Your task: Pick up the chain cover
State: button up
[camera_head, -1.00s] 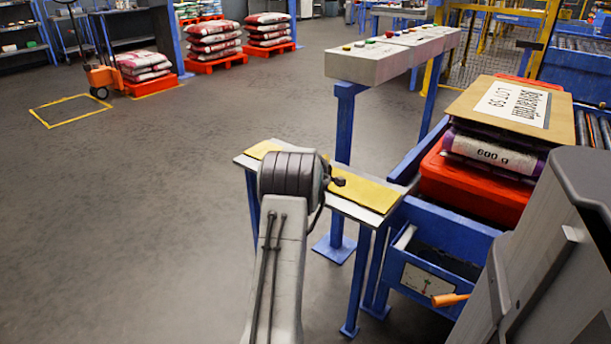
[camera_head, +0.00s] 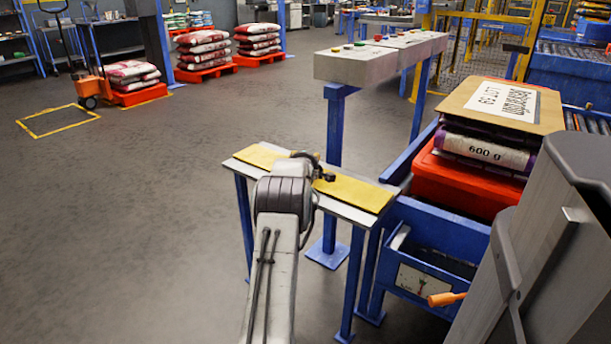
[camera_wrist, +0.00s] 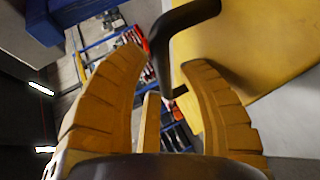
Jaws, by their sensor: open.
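The chain cover appears to be the flat yellow panel (camera_head: 354,192) lying on a small grey-topped stand (camera_head: 232,166). A black handle (camera_head: 318,166) rises from it, partly behind my arm. In the wrist view the yellow panel (camera_wrist: 255,50) fills the upper right, and the black handle (camera_wrist: 160,42) shows close up. The head view hides the fingers behind my arm.
A grey control box (camera_head: 370,62) on blue legs stands behind the stand. To the right are a blue conveyor frame (camera_head: 445,232), a red crate (camera_head: 460,182) and a cardboard sheet (camera_head: 480,105).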

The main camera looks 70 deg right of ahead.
jog(key=shift+d, duration=0.1)
dwell(0.3)
grip_shut()
dwell(0.4)
jog(key=shift+r, duration=0.15)
